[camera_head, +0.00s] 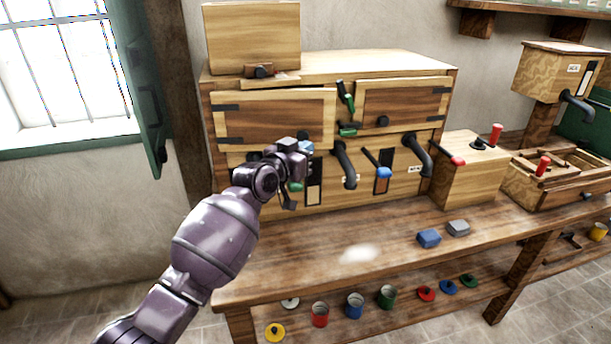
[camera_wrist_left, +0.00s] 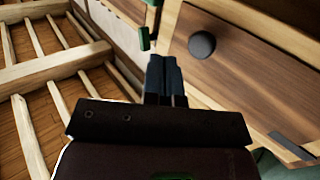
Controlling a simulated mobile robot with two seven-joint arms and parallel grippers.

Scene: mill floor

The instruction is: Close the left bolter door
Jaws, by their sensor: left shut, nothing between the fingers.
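The left bolter door (camera_head: 270,118) is a brown panel in a pale wooden frame, with dark hinge straps on its left side. Its right edge seems to stand out from the cabinet, so it looks ajar. My left gripper (camera_head: 298,146) is shut and empty at the door's lower right corner; contact cannot be told. In the left wrist view its fingers (camera_wrist_left: 162,66) are together. There, pale slats (camera_wrist_left: 44,50), seemingly inside the cabinet, show at left. My right gripper is not in view.
Green-ended levers (camera_head: 347,128) stand between the doors. Dark spouts (camera_head: 345,165) and a blue-knobbed lever (camera_head: 383,172) project below. A blue block (camera_head: 428,239) and a grey block (camera_head: 458,228) lie on the bench (camera_head: 300,250). A window shutter (camera_head: 145,90) is at left.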

